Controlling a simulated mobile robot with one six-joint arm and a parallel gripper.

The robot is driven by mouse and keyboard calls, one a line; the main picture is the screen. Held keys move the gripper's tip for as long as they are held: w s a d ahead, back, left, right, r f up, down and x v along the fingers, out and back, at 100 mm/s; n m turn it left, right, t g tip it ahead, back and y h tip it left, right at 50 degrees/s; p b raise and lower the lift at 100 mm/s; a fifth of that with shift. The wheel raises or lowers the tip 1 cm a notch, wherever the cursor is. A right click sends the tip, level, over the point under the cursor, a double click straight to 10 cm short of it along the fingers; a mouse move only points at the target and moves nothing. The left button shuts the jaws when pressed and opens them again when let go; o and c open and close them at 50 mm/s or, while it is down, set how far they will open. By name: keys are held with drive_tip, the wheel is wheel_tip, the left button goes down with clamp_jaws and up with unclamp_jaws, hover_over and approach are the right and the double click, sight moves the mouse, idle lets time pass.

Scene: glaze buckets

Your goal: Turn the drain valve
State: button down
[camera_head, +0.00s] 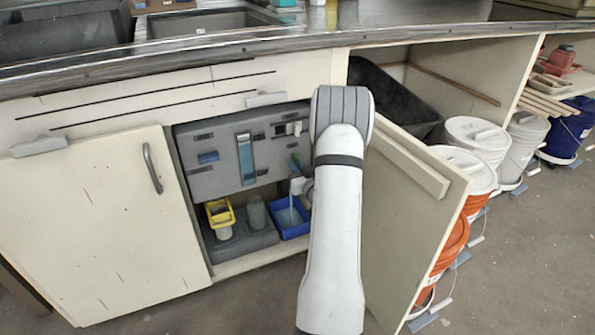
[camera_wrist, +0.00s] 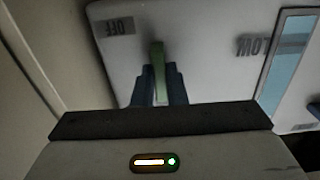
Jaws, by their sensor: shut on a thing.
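The drain valve's green handle (camera_wrist: 158,68) stands between my gripper's two dark blue fingers in the wrist view. My gripper (camera_wrist: 159,88) is shut on this handle, in front of the grey panel (camera_wrist: 205,70). In the head view the green handle (camera_head: 295,159) shows as a small spot on the right part of the grey panel (camera_head: 220,165) inside the open cabinet. My arm covers most of the gripper there. An "OFF" label (camera_wrist: 121,28) sits upside down to the left of the handle in the wrist view. The valve body is hidden.
A blue tray (camera_head: 290,220) and a yellow container (camera_head: 220,213) stand below the panel. The open cabinet door (camera_head: 405,220) is close to my arm's right side. Several lidded buckets, including a white-lidded one (camera_head: 477,137), stand farther right.

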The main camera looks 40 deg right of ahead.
idle(0.6)
drive_tip(key=c, duration=1.5)
unclamp_jaws()
drive_tip(key=shift+o, duration=0.2)
drive_tip(key=p+v, duration=0.2)
drive_tip(key=v, duration=0.5)
drive_tip(key=shift+s, duration=0.4)
